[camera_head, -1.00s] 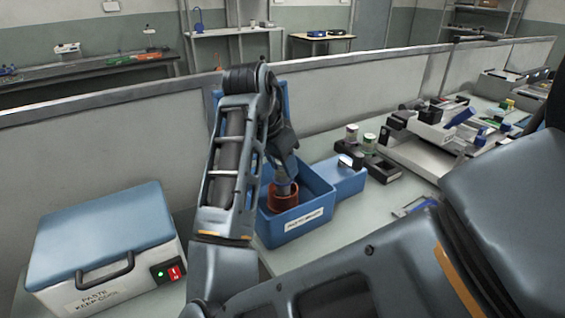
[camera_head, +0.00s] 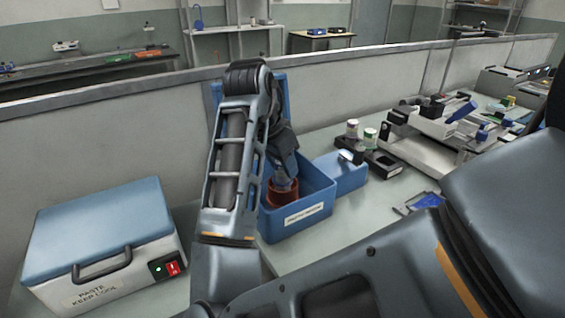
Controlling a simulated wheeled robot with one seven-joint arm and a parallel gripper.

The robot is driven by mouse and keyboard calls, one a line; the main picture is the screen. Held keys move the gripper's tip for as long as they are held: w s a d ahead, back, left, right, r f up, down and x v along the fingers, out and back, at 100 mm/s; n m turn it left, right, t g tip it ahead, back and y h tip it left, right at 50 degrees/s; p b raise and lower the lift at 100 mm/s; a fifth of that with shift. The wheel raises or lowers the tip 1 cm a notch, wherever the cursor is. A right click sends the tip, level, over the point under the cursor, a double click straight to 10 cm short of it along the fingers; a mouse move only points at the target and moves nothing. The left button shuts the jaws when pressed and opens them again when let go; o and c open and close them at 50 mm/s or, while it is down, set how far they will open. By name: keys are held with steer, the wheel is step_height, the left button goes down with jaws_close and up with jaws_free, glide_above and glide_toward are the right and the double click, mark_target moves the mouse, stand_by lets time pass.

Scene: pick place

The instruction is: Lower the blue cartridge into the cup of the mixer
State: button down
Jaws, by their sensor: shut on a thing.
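The mixer (camera_head: 322,196) is a blue open box with a white label on its front and a raised blue lid (camera_head: 280,90) behind my arm. An orange-red cup (camera_head: 282,195) stands inside it. My gripper (camera_head: 284,170) points down over the cup, partly hidden by my own forearm. It is shut on the blue cartridge (camera_head: 284,184), whose small visible part shows at the cup's mouth. How deep the cartridge sits in the cup, and whether it touches the rim, I cannot tell.
A white box with a blue lid (camera_head: 100,230), marked "PASTE KEEP COOL", stands at the left. A dark holder with jars (camera_head: 370,150) is right of the mixer. More equipment (camera_head: 440,135) lies farther right. A low partition (camera_head: 350,90) runs behind. Bench in front of the mixer is bare.

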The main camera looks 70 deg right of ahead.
steer(key=c, duration=0.6)
jaws_free()
steer(key=c, duration=0.3)
steer(key=shift+c, duration=0.2)
steer(key=shift+r, duration=0.1)
steer(key=shift+r+p, duration=3.15)
steer(key=shift+r, duration=0.3)
steer(key=shift+f, duration=0.1)
